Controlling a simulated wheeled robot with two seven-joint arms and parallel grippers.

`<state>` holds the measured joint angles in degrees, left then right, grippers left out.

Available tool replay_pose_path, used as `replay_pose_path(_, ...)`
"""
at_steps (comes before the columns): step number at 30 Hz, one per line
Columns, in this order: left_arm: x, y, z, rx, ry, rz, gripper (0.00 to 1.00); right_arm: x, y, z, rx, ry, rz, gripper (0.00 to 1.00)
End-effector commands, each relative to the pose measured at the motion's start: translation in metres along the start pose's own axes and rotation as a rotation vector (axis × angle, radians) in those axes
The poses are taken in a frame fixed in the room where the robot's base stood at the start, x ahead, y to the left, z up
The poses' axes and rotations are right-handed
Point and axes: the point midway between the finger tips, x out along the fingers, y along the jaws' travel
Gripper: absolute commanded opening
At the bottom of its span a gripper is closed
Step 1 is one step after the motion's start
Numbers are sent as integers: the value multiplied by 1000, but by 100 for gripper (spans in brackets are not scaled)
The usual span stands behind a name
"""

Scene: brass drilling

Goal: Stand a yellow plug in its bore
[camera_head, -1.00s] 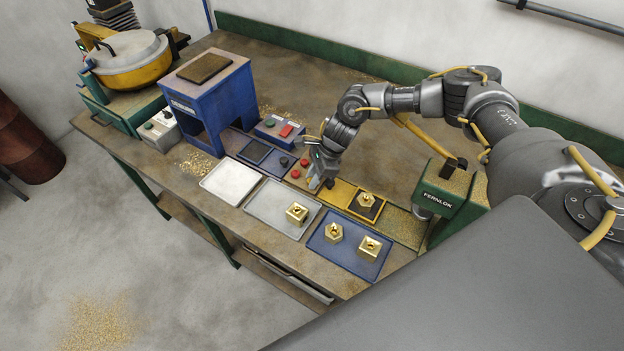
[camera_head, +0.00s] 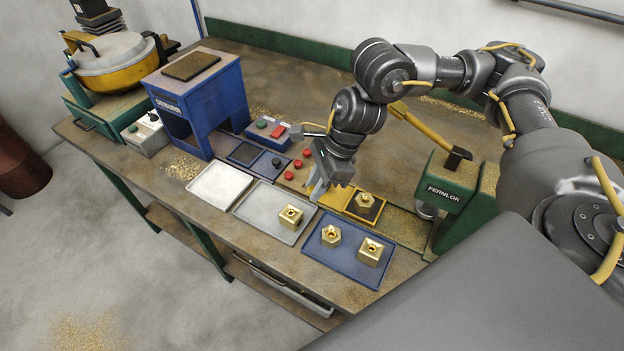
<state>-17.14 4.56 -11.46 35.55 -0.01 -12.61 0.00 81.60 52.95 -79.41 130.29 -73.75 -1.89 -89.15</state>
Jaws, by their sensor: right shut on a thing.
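My right gripper (camera_head: 319,190) points down over the near-left end of the yellow fixture, just right of the plug board (camera_head: 289,184) with its red plugs (camera_head: 297,164). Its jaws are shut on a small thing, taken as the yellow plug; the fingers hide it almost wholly. A brass hex piece (camera_head: 364,201) sits on the dark pad of the yellow fixture (camera_head: 343,190). A brass block (camera_head: 290,216) lies on the grey tray (camera_head: 262,224). A brass hex piece (camera_head: 331,235) and a brass block (camera_head: 370,251) lie on the blue tray (camera_head: 343,263). My left gripper is out of view.
A green FERNLOK press (camera_head: 452,193) stands right of the yellow fixture. The bench behind my right arm is mostly clear.

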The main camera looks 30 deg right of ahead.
Motion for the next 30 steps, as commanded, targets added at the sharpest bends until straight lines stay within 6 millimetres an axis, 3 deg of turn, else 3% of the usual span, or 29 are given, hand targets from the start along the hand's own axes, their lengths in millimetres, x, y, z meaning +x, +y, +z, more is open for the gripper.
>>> replay_pose_path(8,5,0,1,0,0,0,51,-7,18,5,-1,-1,1,9)
replay_pose_path(30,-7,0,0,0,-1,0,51,-28,19,14,0,0,1,9)
